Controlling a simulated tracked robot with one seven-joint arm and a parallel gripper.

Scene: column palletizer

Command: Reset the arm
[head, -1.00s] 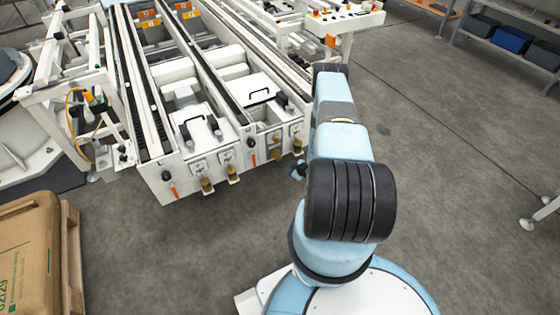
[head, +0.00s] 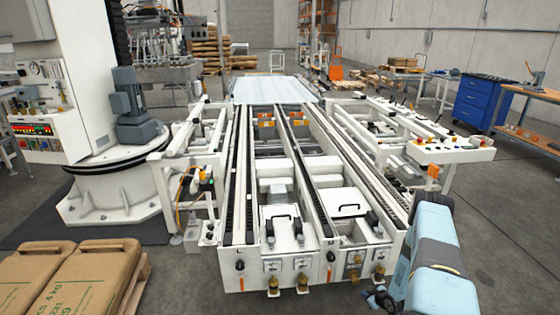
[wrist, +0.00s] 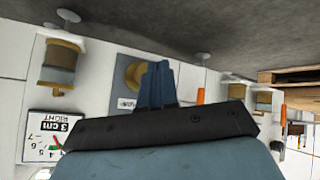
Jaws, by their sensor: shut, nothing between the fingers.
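My arm, light blue with dark joint bands, stands at the lower right in the head view, beside the front right corner of the white conveyor frame (head: 310,275). My gripper (head: 380,299) is partly visible there as a small dark shape low by that corner. In the wrist view, the blue fingers of my gripper (wrist: 157,85) are together and empty. Behind them is a white panel with a brass knob (wrist: 134,73). Whether the fingers touch the panel I cannot tell.
The wrist view also shows a scale label (wrist: 62,137) and an orange handle (wrist: 201,96). A control panel (head: 440,150) stands at right, with a blue cabinet (head: 485,105) beyond. Grey floor is open at far right.

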